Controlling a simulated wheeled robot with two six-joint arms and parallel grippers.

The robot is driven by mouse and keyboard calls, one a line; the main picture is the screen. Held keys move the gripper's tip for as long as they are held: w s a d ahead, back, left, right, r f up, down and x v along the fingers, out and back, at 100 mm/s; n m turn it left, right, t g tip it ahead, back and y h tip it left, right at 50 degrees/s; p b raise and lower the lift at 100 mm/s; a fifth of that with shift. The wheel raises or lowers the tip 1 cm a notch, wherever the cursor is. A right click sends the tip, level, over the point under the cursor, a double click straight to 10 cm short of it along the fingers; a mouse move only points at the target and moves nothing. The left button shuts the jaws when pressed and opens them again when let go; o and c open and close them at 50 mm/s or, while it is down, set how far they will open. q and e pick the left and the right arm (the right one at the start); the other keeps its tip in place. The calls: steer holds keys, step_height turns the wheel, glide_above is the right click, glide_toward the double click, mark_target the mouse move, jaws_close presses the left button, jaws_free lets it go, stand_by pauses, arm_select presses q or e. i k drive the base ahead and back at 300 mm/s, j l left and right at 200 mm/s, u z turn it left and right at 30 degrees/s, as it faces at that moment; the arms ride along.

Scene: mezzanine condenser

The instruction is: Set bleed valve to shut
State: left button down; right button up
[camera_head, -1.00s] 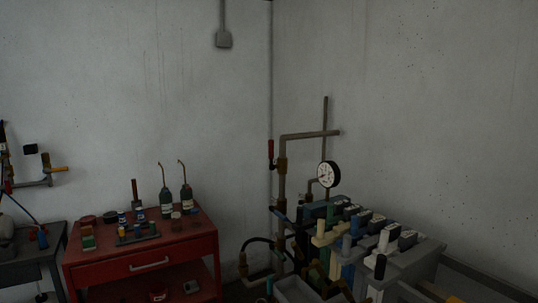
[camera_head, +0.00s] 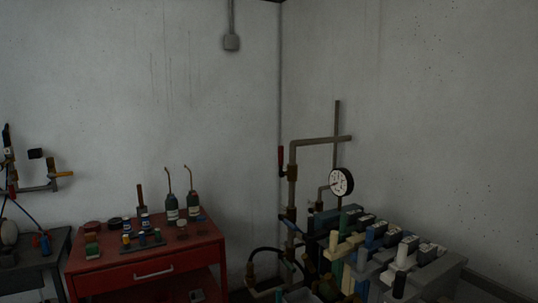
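A pipe stand with a red lever handle (camera_head: 282,160) rises in the corner in the head view. The lever stands upright beside the vertical pipe (camera_head: 292,185). A round white pressure gauge (camera_head: 341,182) is to its right. Another pipe assembly with a yellow-orange handle (camera_head: 62,174) is on the wall at the far left. No label shows which of these is the bleed valve, so I cannot tell. Neither of my grippers is in view.
A red tool cart (camera_head: 147,270) with bottles, tins and small parts stands left of the corner. A grey bench (camera_head: 48,262) is at the far left. A rack of several coloured blocks (camera_head: 385,240) fills the lower right, in front of the pipes.

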mark_target(280, 159)
steer(key=i+j+u, duration=0.1)
steer(key=i+u, duration=0.2)
steer(key=i, duration=1.25)
